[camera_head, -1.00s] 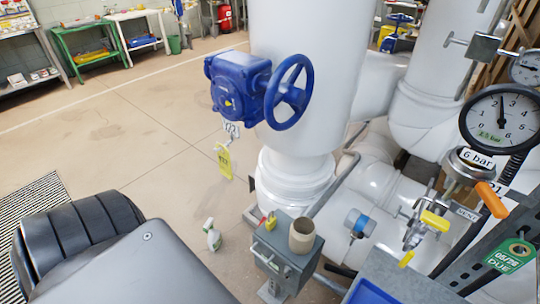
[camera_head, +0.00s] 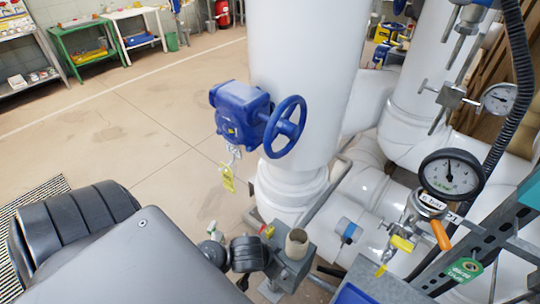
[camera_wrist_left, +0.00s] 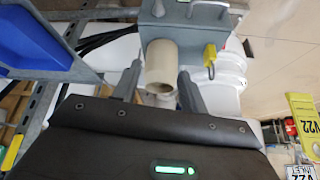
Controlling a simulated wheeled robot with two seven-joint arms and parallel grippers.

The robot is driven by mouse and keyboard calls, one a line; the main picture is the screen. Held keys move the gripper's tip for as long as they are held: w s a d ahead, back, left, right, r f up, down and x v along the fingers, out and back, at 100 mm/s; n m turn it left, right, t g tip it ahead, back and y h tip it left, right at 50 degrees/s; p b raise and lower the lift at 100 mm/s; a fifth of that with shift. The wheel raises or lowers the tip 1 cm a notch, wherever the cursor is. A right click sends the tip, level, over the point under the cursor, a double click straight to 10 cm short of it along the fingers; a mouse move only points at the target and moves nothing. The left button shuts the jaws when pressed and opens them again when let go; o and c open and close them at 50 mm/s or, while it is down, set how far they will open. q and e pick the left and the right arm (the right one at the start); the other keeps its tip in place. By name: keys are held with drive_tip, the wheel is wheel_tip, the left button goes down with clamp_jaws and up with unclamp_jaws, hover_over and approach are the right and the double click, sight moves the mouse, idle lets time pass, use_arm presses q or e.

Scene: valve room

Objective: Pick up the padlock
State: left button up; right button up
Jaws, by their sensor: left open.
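The padlock (camera_head: 266,231) is small, with yellow and red showing, on the grey box (camera_head: 296,262) at the foot of the big white pipe. In the left wrist view it shows as a yellow body (camera_wrist_left: 210,53) with a dark shackle, right of the fingers. My left gripper (camera_wrist_left: 159,82) is open and empty; its fingers point towards the box, apart from the padlock. A beige cup (camera_wrist_left: 161,60) appears between the fingertips. In the head view my black left wrist hides the near left part of the box. My right gripper is out of view.
A blue valve with handwheel (camera_head: 284,127) is above, with a yellow tag (camera_head: 227,177). A blue tray (camera_head: 352,294), pressure gauge (camera_head: 451,175) and metal frame are at right.

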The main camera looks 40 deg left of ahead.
use_arm(q)
drive_tip(key=w+a, duration=0.2)
drive_tip(key=w, duration=0.3)
drive_tip(key=n+g, duration=0.1)
drive_tip(key=n, duration=0.1)
approach(270, 229)
drive_tip(key=shift+y, duration=0.3)
drive_tip(key=b+x, duration=0.1)
drive_tip(key=x, duration=0.2)
drive_tip(key=b+x, duration=0.1)
drive_tip(key=shift+d+f+b, duration=0.25)
drive_tip(key=shift+f+b, duration=0.1)
drive_tip(key=shift+f, duration=0.05)
drive_tip(key=shift+w+f, duration=0.15)
drive_tip(key=shift+f, duration=0.15)
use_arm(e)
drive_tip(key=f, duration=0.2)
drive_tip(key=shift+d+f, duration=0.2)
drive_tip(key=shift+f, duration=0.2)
use_arm(q)
drive_tip(key=b+x, duration=0.2)
drive_tip(key=x, duration=0.2)
drive_tip(key=shift+f, duration=0.15)
drive_tip(key=shift+w+f, duration=0.25)
drive_tip(key=shift+f, duration=0.1)
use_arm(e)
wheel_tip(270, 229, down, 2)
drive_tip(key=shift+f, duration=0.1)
